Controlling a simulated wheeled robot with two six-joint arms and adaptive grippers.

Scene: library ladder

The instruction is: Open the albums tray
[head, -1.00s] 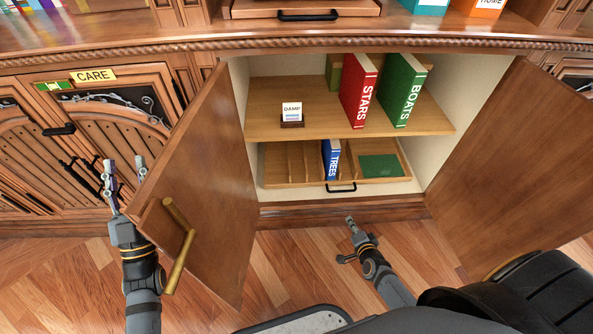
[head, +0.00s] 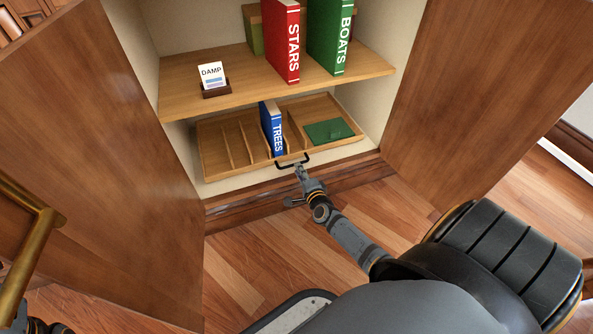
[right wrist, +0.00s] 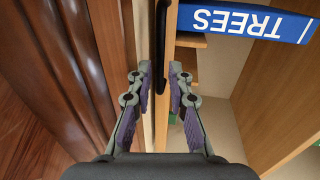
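The albums tray (head: 212,150) is a light wooden tray with thin dividers, low in the open cabinet, its front behind the cabinet's bottom edge. My right gripper (head: 299,170) is at this handle. In the right wrist view the fingers (right wrist: 157,85) are apart, with the black handle (right wrist: 161,50) running between them. A bit of my left arm shows in the bottom left corner; its fingers cannot be made out.
The shelf above (head: 180,100) holds a DAMP card (head: 211,75), a red STARS album (head: 281,40) and a green BOATS album (head: 330,35). The open left door (head: 110,150) with a brass handle (head: 25,240) and the right door (head: 470,90) flank the opening.

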